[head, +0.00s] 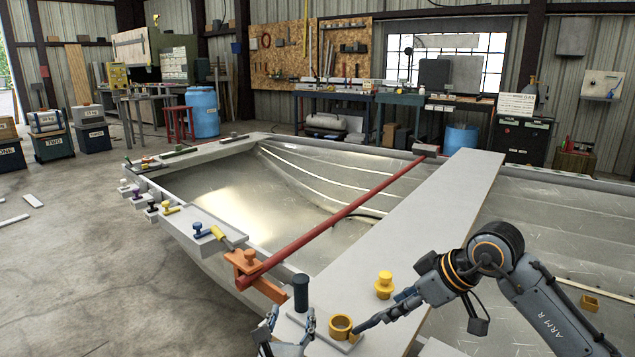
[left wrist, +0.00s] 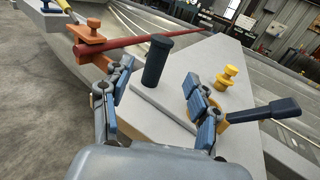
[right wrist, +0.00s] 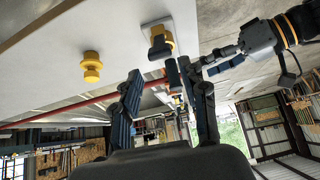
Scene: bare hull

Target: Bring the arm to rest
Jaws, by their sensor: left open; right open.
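My left gripper (head: 290,330) is open at the bottom of the head view. In the left wrist view its fingers (left wrist: 158,100) are spread, with a dark upright post (left wrist: 157,60) seen between and beyond them; the post also shows in the head view (head: 300,293). My right arm bends down from a raised elbow, and its open gripper (head: 385,312) is low over the pale plank (head: 440,215), close to a yellow ring (head: 341,327). In the right wrist view its fingers (right wrist: 163,105) are apart. I cannot tell whether either gripper touches anything.
A yellow knob (head: 384,285) stands on the plank. A red bar (head: 330,220) with an orange clamp (head: 258,270) crosses the open hull. Small coloured clamps (head: 150,205) line the left rim. Open floor (head: 70,260) lies to the left.

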